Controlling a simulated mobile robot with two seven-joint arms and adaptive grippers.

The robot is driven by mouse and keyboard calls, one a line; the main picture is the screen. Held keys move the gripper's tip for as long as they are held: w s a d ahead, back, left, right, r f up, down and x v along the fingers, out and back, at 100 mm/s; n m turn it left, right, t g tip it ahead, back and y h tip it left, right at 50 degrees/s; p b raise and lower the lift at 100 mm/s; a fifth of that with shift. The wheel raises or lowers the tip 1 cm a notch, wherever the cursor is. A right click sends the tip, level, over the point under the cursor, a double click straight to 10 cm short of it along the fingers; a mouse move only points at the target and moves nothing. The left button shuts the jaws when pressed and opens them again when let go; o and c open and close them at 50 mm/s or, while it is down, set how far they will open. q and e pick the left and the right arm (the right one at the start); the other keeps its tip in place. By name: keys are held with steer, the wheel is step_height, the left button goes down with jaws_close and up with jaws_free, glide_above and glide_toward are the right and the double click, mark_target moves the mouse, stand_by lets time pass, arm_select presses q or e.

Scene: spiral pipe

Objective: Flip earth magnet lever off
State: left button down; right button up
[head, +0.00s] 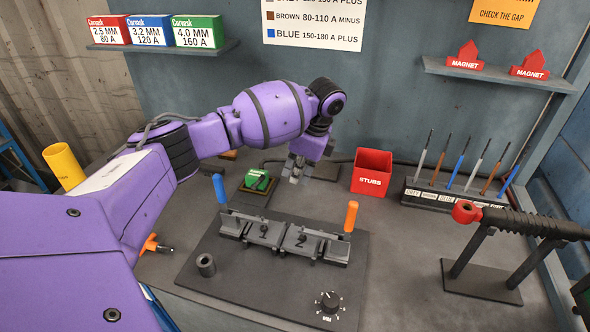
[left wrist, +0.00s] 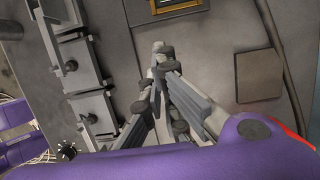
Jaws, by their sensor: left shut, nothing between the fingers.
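My left gripper (head: 294,172) hangs fingers-down over the bench behind the clamp fixture, to the right of a small green block (head: 258,180). The green block sits on a dark plate with a brass-coloured edge; part of a brass-edged green item (left wrist: 180,5) shows at the top of the left wrist view. In that view the left gripper (left wrist: 160,58) is shut and empty, with its fingertips close together. I cannot tell which part is the earth magnet lever. A blue handle (head: 219,188) and an orange handle (head: 351,216) stand upright at the fixture's ends. My right gripper is not in view.
The clamp fixture (head: 283,237) stands on a dark base plate with a knob (head: 329,302). A red stubs box (head: 372,172) stands right of the gripper, and a rod rack (head: 456,197) beyond it.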

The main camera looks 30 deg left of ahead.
mark_target(258, 182)
arm_select(q)
steer(key=x, duration=0.6)
steer(key=a+r, duration=0.2)
steer(key=shift+s+a+p, duration=0.2)
steer(key=shift+a+p, duration=0.1)
steer(key=shift+p, duration=0.1)
steer(key=shift+s+a, duration=0.15)
steer(key=shift+a, duration=0.1)
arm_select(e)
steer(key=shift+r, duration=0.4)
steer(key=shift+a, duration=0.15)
